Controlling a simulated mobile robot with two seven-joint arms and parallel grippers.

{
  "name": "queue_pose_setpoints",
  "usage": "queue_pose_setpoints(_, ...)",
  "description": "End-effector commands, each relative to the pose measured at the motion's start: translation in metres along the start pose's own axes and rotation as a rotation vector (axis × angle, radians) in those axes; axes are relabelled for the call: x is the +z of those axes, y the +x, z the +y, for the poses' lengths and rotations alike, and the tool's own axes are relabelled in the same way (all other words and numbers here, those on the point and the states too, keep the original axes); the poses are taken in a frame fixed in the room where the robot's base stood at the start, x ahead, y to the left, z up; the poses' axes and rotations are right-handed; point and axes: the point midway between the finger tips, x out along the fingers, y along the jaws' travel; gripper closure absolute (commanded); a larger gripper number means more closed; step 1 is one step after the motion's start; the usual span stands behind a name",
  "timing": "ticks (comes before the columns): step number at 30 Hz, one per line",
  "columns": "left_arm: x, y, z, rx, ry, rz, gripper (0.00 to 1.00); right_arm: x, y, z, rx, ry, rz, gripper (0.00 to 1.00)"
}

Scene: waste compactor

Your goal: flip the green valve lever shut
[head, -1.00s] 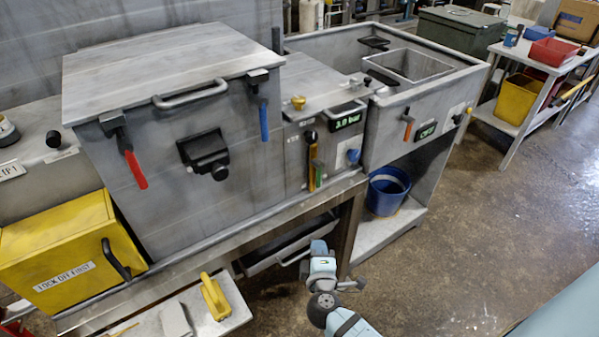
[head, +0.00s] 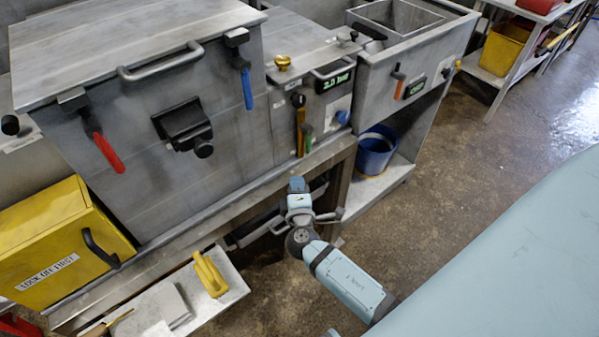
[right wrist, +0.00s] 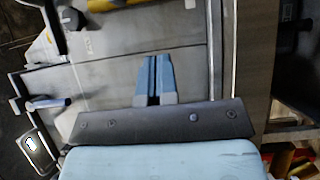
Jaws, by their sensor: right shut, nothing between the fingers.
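The green lever (head: 308,138) is small in the head view, low on the front of the middle panel, just right of a longer yellow lever (head: 300,128). It hangs roughly upright; its exact angle is too small to tell. My right gripper (head: 297,184) is below and slightly left of it, apart from it, pointing up toward the panel. In the right wrist view its blue fingertips (right wrist: 157,60) are together with nothing between them, in front of grey metal. I cannot make out the green lever in that view. My left gripper is out of view.
A red-handled lever (head: 108,152) and a blue-handled lever (head: 246,88) hang on the large grey box. An orange lever (head: 397,80) and a blue bucket (head: 374,155) are to the right. A yellow-handled tool (head: 210,275) lies on the low shelf. Wet floor at right is open.

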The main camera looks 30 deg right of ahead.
Motion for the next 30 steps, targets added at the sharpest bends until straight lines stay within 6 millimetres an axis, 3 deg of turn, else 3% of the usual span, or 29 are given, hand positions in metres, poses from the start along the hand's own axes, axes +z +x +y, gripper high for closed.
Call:
queue_pose_setpoints(9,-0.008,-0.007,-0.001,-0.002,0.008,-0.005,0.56,0.000,0.070,0.004,0.002,0.000,0.000,1.00)
queue_pose_setpoints(12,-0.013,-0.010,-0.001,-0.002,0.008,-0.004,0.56,0.008,0.084,0.003,0.000,-0.003,0.000,1.00)
queue_pose_setpoints(19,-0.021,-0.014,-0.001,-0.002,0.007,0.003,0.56,0.025,0.101,0.001,-0.001,0.000,0.001,1.00)
queue_pose_setpoints(30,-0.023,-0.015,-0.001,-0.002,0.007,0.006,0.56,0.028,0.103,0.000,0.000,0.001,0.001,1.00)
